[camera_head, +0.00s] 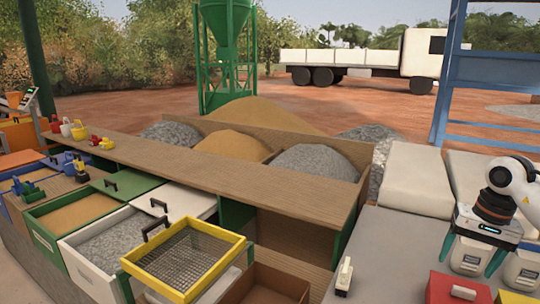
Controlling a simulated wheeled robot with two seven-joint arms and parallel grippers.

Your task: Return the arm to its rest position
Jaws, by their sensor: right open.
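My right arm comes in at the right edge, with a white and black wrist above the grey work surface (385,240). A red box (455,290) with a light handle lies just below and left of the gripper, at the bottom edge. I cannot tell whether the fingers touch it. My left gripper is not in view.
A yellow-framed sieve (187,258) stands in the lower middle. Green and white drawers (75,215) of sand and gravel are open at left. A small white-handled switch (344,277) stands on the grey surface. Pale sacks (415,180) lie behind. The grey surface's middle is clear.

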